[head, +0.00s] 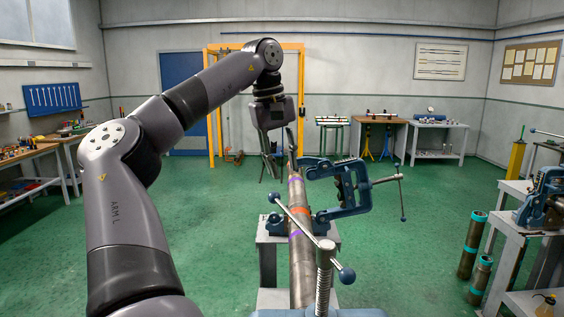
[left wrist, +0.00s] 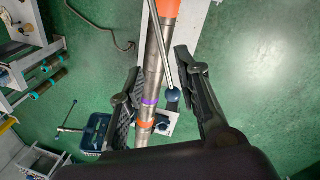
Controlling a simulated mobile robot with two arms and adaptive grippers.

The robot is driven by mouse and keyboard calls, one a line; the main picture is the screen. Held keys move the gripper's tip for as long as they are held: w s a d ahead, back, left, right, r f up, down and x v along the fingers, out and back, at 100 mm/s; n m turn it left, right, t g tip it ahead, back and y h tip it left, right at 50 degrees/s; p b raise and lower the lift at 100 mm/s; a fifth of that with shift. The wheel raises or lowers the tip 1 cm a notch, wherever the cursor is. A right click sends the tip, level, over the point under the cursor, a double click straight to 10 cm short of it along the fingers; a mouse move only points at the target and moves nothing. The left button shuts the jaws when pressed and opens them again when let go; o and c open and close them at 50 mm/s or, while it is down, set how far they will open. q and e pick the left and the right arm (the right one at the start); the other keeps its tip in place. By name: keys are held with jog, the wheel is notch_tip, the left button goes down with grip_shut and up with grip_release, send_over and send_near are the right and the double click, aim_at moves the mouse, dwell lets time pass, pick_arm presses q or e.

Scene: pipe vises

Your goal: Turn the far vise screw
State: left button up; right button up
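The far vise (head: 345,187) is blue, its yoke swung out to the right of the pipe. Its screw lies sideways, with a crossbar handle (head: 402,195) hanging near vertical at the right end. The left wrist view shows this yoke (left wrist: 93,133) and handle (left wrist: 66,122) at lower left. The steel pipe (head: 302,262) has orange and purple bands. My left gripper (head: 282,160) is open and empty, beyond and left of the yoke; in the left wrist view its fingers (left wrist: 160,85) appear either side of the pipe. My right gripper is not in view.
The near vise's upright screw (head: 323,275) stands in front, its long ball-ended bar (head: 305,230) slanting across the pipe. A bench with a blue vise (head: 540,200) is at right, with banded pipes (head: 470,245) beside it. Green floor (head: 215,225) is clear at left.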

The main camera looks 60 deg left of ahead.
pick_arm(q)
jog(key=b, duration=0.2)
send_near(295, 220)
jog(key=f, duration=0.2)
jog(key=w+f, duration=0.1)
jog(key=f, duration=0.2)
jog(key=w+f, duration=0.1)
jog(key=f, duration=0.1)
jog(key=shift+d+f+b, duration=0.2)
jog(key=shift+f+b, duration=0.2)
jog(key=shift+c, duration=0.3)
grip_shut()
dwell(0.8)
